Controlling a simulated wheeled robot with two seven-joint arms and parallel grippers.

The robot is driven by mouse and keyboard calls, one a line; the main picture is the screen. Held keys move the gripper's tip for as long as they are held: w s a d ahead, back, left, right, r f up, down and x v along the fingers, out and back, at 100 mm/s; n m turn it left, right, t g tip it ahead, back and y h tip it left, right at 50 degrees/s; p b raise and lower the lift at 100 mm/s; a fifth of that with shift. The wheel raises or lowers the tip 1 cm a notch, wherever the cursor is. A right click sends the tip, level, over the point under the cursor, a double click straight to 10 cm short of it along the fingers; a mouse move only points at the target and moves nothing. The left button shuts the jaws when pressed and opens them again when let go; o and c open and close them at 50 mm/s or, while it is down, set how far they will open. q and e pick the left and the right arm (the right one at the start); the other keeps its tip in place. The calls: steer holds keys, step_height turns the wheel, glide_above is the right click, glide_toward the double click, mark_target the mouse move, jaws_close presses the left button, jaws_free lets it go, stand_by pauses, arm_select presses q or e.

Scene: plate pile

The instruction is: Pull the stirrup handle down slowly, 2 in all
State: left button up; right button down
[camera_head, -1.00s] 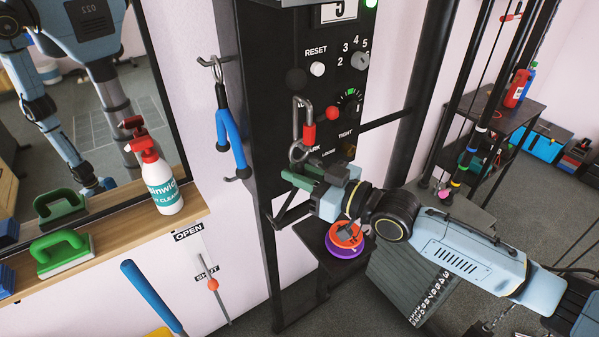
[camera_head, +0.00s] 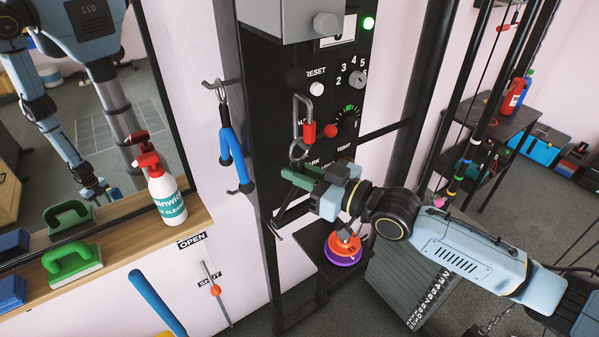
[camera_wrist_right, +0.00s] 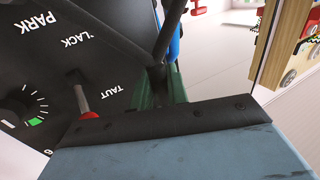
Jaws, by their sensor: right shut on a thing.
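My right gripper (camera_head: 303,178) is shut on the stirrup handle (camera_head: 287,213) in front of the black panel. The handle is a dark frame, and its slanting bars show below the green fingers. In the right wrist view the handle's dark bar (camera_wrist_right: 169,35) runs down between the green fingers (camera_wrist_right: 160,88). A metal clip with a red sleeve (camera_head: 309,132) and a ring hang just above the fingers. The gripper body hides part of the handle. My left gripper is not in view.
The black panel (camera_head: 265,120) carries knobs and labels. A blue-handled tool (camera_head: 232,150) hangs on hooks at its left. Orange and purple discs (camera_head: 343,260) sit below my gripper. A spray bottle (camera_head: 166,200) and green-handled brush (camera_head: 72,262) stand on the shelf. A rack stands right.

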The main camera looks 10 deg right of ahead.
steer(key=shift+f, duration=0.25)
steer(key=shift+r+p, duration=1)
steer(key=shift+r, duration=0.2)
steer(key=shift+r+p, duration=0.5)
steer(key=shift+f, duration=0.1)
steer(key=shift+f+b, duration=0.9)
steer(key=shift+f, duration=0.25)
